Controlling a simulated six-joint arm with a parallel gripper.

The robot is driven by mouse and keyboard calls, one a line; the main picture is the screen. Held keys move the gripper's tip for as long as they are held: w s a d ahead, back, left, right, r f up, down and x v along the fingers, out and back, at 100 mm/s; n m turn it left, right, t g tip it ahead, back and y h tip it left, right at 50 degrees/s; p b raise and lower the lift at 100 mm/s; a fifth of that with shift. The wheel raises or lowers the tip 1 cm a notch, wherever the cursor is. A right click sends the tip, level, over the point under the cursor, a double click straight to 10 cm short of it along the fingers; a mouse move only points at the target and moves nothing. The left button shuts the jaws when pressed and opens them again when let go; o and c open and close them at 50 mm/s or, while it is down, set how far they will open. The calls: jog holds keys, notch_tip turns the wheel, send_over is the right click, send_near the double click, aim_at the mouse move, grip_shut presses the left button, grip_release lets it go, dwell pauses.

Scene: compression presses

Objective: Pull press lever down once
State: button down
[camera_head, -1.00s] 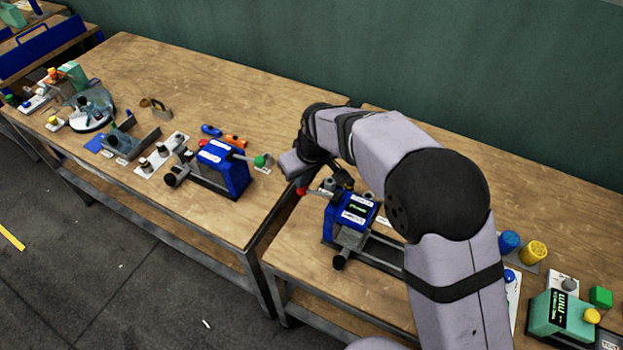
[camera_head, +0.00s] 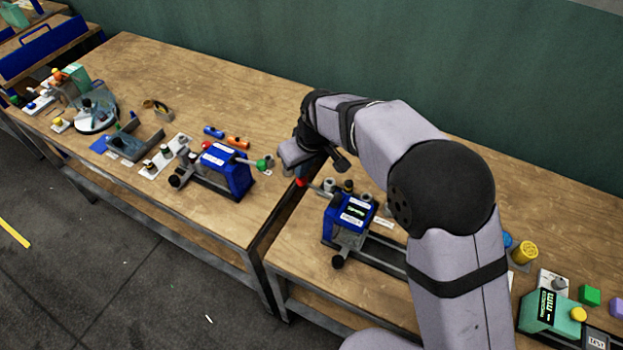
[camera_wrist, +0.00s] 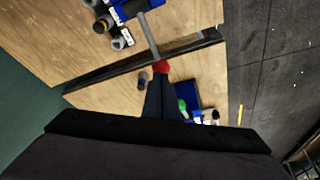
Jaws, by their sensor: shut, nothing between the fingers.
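The right blue press (camera_head: 348,218) stands on the right table. Its grey lever ends in a red knob (camera_head: 302,182), which points left over the gap between the tables. In the wrist view the red knob (camera_wrist: 161,68) and its grey lever (camera_wrist: 148,35) lie just beyond my fingertips. My gripper (camera_wrist: 161,80) is shut and empty, with its tips at or very close to the knob; I cannot tell whether they touch. In the head view my wrist hides most of the fingers. A second blue press (camera_head: 232,170) with a green-knobbed lever (camera_head: 262,163) stands on the left table.
Several small cylinders (camera_head: 347,186) stand behind the right press, close to my arm. An orange tool (camera_head: 237,142) and a blue tool (camera_head: 213,131) lie behind the left press. A green gauge box (camera_head: 548,312) stands at the right front.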

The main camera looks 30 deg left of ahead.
notch_tip(320, 180, up, 7)
jog(key=p, duration=0.5)
dwell(0.4)
dwell(0.4)
jog(key=s+d+f+m+g+h, duration=0.1)
jog(key=s+d+f+h, duration=0.1)
jog(key=s+d+f, duration=0.4)
jog(key=s+d+f+m+g+h, duration=0.1)
jog(key=s+d+f, duration=0.25)
jog(key=d, duration=0.35)
jog(key=s+d+r+m+g+b, duration=0.1)
jog(key=s+d+m, duration=0.25)
jog(key=d, duration=0.75)
jog(key=s+d+r+m+g, duration=0.15)
jog(key=s+d, duration=0.25)
jog(key=d, duration=0.7)
jog(key=w+d+r+m+t+b, duration=0.1)
jog(key=w+d+r+m+t, duration=0.1)
jog(key=d+m, duration=0.3)
jog(key=shift+w+d+r+t, duration=0.4)
jog(key=shift+w+d, duration=0.2)
jog(key=shift+d, duration=0.65)
